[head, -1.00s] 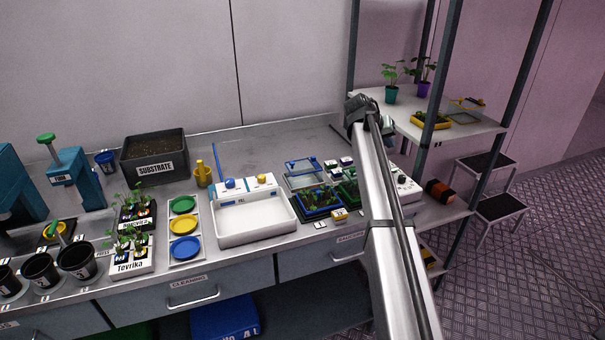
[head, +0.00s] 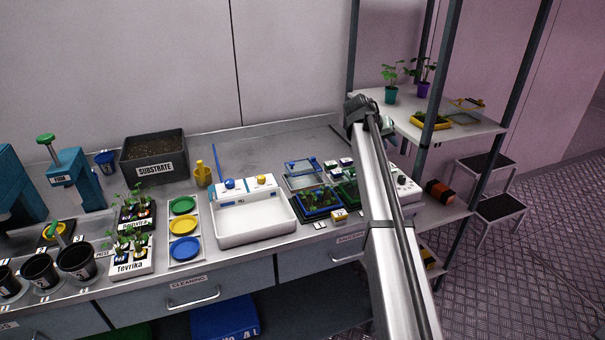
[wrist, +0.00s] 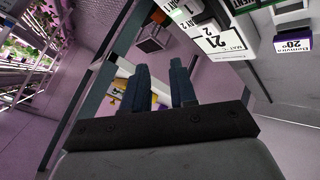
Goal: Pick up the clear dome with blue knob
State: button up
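A clear, blue-edged cover (head: 303,168), which seems to be the dome, is on the bench right of the white basin in the head view. It is small there, and I cannot make out its knob clearly. A blue-rimmed tray with green plants (head: 320,200) is just in front of it. In the wrist view my gripper (wrist: 159,68) has its two dark fingers apart, with nothing held between them. The wrist view looks towards shelving and wall, and the dome does not show there.
A white basin (head: 250,222) stands left of the dome. A shelf rack (head: 475,125) at the right holds potted plants (head: 390,92), a yellow tray (head: 431,121) and a clear yellow-trimmed cover (head: 466,110). The bench behind the basin is mostly clear.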

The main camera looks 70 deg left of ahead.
jog(key=o, duration=1.3)
jog(key=shift+o, duration=0.2)
jog(key=s+a+r+g, duration=0.1)
jog(key=s+a, duration=0.1)
jog(key=a, duration=0.4)
jog(key=n+g+h, duration=0.2)
jog(key=n+g, duration=1.1)
jog(key=n, duration=1.2)
send_near(304, 166)
jog(key=shift+t, duration=0.3)
jog(key=x, duration=1.1)
jog(key=shift+s+d, duration=0.1)
jog(key=shift+s, duration=0.2)
